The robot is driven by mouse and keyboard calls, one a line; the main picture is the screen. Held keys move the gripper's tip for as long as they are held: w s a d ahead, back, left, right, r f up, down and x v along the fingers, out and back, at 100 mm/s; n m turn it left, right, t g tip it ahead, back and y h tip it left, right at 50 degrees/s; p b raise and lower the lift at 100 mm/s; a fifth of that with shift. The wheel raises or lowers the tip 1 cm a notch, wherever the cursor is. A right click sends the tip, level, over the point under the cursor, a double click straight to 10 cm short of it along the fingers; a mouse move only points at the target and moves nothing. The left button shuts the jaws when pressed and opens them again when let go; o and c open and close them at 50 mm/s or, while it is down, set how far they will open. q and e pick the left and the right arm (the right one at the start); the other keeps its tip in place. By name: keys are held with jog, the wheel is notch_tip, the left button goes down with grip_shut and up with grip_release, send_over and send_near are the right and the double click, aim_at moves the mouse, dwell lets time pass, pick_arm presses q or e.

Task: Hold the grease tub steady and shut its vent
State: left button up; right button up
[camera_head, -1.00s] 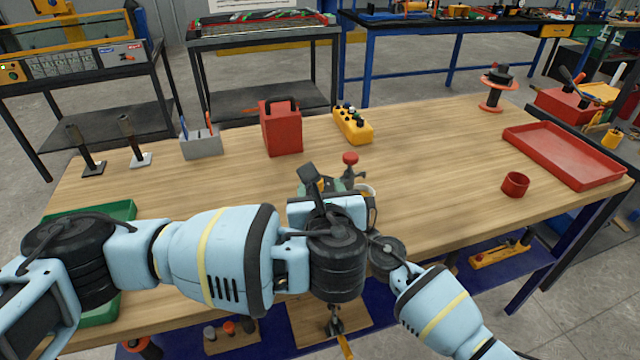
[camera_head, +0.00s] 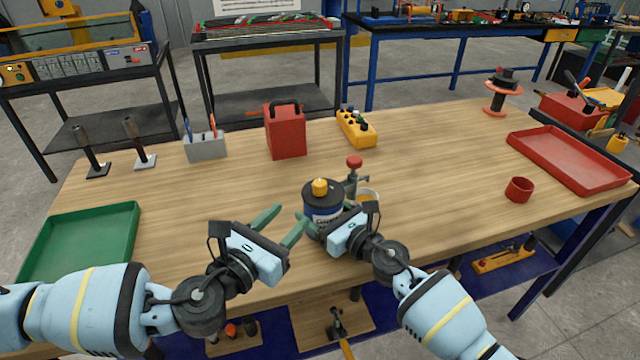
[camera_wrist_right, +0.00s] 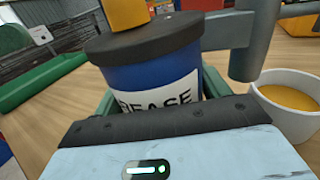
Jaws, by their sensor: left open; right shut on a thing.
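The grease tub (camera_head: 318,212) is blue with a white label and a dark lid, upright on the wooden bench. A yellow cap (camera_head: 320,186), apparently the vent, sits on the lid; I cannot tell whether it is shut. My right gripper (camera_head: 322,218) is shut on the tub from the near side. In the right wrist view the tub (camera_wrist_right: 150,76) stands between its green fingers, and the cap (camera_wrist_right: 125,12) is cut off at the top. My left gripper (camera_head: 291,214) is open and empty, just left of the tub, apart from it.
A red-knobbed stand (camera_head: 354,164) and a white cup of yellow stuff (camera_head: 369,197) are close behind and right of the tub. A red canister (camera_head: 286,134), yellow box (camera_head: 357,130), green tray (camera_head: 132,222), red cup (camera_head: 519,190) and red tray (camera_head: 570,158) are farther off.

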aim_at(319, 189)
pick_arm(q)
jog(key=x, duration=1.2)
jog(key=shift+r, duration=0.1)
jog(key=shift+c, duration=0.5)
jog(key=c, duration=0.9)
jog(key=shift+o, duration=0.2)
jog(key=shift+n, duration=0.3)
jog(key=n+t+y, duration=0.1)
jog(key=y, duration=0.1)
jog(key=n+y, duration=0.1)
jog(key=y, duration=0.1)
jog(key=shift+d+t, duration=0.1)
jog(key=shift+t, duration=0.3)
jog(key=shift+n+t+y, duration=0.4)
jog(key=shift+n+y, duration=1.2)
jog(key=shift+y, duration=0.7)
